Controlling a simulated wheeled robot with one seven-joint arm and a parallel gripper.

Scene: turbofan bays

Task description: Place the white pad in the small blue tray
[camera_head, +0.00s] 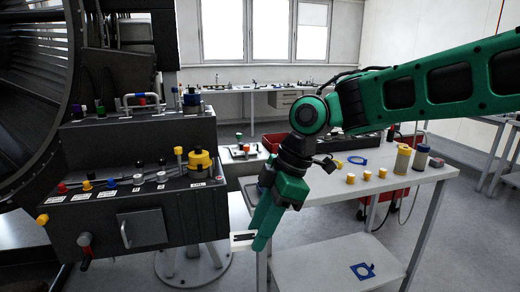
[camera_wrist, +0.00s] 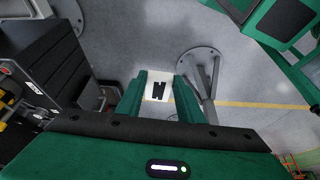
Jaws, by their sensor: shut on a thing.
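My gripper (camera_head: 262,238) points down beside the left edge of the white table. In the wrist view its two green fingers (camera_wrist: 159,98) are shut on a white pad (camera_wrist: 157,86) with a black mark. The pad also shows in the head view (camera_head: 242,238), sticking out left of the fingertips, in the air above the floor. A grey-blue shape (camera_head: 252,188) shows partly behind my gripper at the table's left end. I cannot tell whether it is the small blue tray; my gripper hides part of it.
The dark console (camera_head: 140,220) with knobs and levers stands close on the left. The white table (camera_head: 330,188) holds several yellow caps, bottles and a flat blue piece (camera_head: 358,160). Another blue piece (camera_head: 363,271) lies on the lower shelf. A red bin stands behind.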

